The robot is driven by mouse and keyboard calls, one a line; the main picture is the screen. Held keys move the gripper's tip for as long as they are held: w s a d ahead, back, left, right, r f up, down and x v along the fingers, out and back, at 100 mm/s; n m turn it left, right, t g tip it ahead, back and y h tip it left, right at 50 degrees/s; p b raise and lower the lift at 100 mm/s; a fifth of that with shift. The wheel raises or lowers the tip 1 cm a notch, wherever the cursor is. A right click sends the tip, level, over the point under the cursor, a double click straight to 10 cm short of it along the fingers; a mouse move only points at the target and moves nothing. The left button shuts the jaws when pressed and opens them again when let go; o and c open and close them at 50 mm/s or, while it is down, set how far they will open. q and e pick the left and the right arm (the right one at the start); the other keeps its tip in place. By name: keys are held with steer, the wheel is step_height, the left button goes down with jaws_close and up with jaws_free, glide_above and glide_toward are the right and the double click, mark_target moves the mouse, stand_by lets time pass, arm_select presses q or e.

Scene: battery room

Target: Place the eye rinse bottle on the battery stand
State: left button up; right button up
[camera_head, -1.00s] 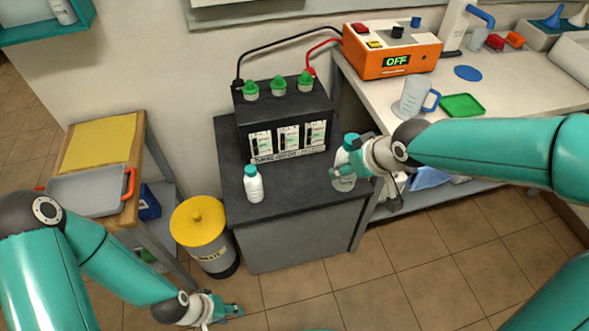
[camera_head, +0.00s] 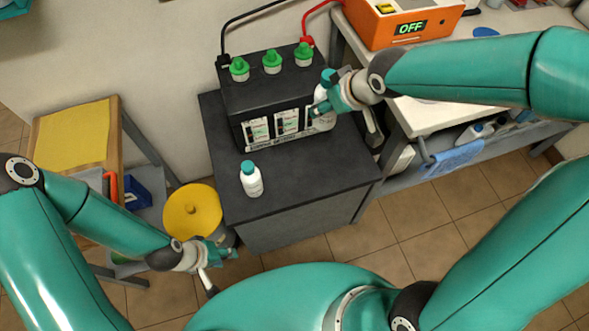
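The battery stand (camera_head: 290,205) is a dark-topped grey cabinet in the middle. A small white bottle (camera_head: 251,181) with a teal cap stands upright on its front left. My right gripper (camera_head: 326,104) is shut on a second white bottle (camera_head: 325,121) with a teal cap, at the right end of the black battery. The fingers hide part of it, and I cannot tell if its base touches anything. I cannot read which bottle is the eye rinse. My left gripper (camera_head: 230,252) is low, left of the stand beside the yellow-lidded bin; its finger opening is unclear.
The black battery (camera_head: 275,95) with green caps fills the back of the stand. Its front right top is bare. A yellow-lidded bin (camera_head: 192,210) stands left of the stand. A workbench (camera_head: 430,115) with an orange charger (camera_head: 400,22) is at the right.

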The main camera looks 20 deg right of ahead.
steer(key=shift+s+d, duration=0.2)
steer(key=shift+d, duration=0.2)
steer(key=shift+f+b, duration=0.15)
steer(key=shift+b, duration=0.25)
steer(key=shift+n, duration=0.5)
steer(key=b+x, duration=0.2)
steer(key=b, duration=0.2)
steer(key=b+x, duration=0.2)
steer(key=b, duration=0.2)
steer(key=shift+s+a, duration=0.1)
steer(key=shift+a, duration=0.35)
steer(key=a+f+n+y+b, duration=0.15)
steer(key=a+b, duration=0.25)
steer(key=b, duration=0.4)
steer(key=shift+n+g, duration=0.4)
steer(key=shift+n, duration=0.05)
steer(key=f+b, duration=0.2)
steer(key=f, duration=0.7)
steer(key=f+b, duration=0.2)
steer(key=f, duration=0.8)
steer(key=shift+a+f+b, duration=0.1)
steer(key=shift+a+b, duration=0.15)
steer(key=shift+b, duration=0.05)
steer(key=shift+f, duration=0.1)
steer(key=o, duration=1.4)
